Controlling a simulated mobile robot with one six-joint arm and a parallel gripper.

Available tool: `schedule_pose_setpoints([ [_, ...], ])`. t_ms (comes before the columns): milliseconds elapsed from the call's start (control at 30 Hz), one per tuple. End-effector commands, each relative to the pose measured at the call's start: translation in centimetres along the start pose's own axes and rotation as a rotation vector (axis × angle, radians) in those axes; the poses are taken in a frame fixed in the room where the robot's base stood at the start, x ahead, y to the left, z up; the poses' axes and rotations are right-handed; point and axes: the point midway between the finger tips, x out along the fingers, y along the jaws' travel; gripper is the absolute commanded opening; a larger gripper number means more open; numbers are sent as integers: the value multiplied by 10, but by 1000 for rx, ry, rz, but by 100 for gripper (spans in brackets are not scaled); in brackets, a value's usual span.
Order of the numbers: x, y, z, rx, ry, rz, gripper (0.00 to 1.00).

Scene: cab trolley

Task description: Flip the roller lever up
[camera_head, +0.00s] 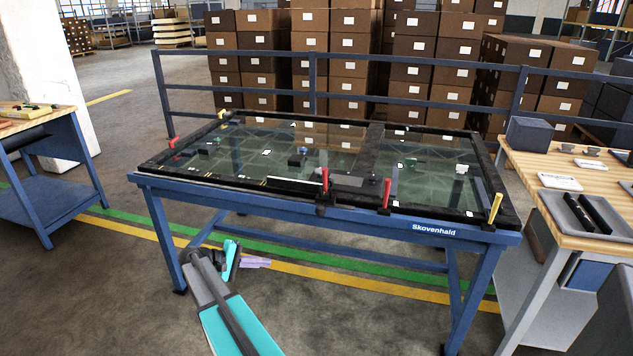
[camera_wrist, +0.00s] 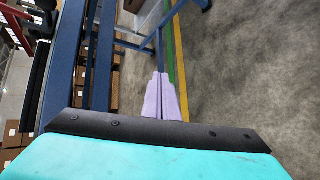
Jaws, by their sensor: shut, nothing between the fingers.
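The blue trolley table (camera_head: 330,203) carries a black-framed glass panel (camera_head: 260,133). Two upright red levers, one near the middle (camera_head: 325,180) and one further right (camera_head: 387,192), stand at its front edge. A yellow lever (camera_head: 495,207) leans at the front right corner. Smaller red (camera_head: 171,143) and yellow (camera_head: 221,113) handles show at the left and back left. I cannot tell which is the roller lever. My gripper (camera_head: 262,263) is low in front of the table, below and left of the front levers, touching none. Its lilac fingers (camera_wrist: 162,97) are shut and empty.
A wooden bench (camera_head: 520,172) with a grey box (camera_head: 528,134) and a dark tray stands close on the right. Another bench (camera_head: 50,215) stands at the left. A blue rail and stacked cartons are behind. The floor in front is open.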

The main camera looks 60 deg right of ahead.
Motion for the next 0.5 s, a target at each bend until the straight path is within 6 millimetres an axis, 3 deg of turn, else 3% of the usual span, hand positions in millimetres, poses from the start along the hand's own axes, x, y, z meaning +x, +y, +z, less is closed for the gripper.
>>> schedule_pose_setpoints([
  [33, 4, 30, -12, 36, -17, 42, 0],
  [100, 8, 72, -18, 80, -43, 103, 0],
  [300, 15, 193, -23, 210, -127, 278, 0],
  [500, 15, 289, -12, 315, -209, 419, 0],
])
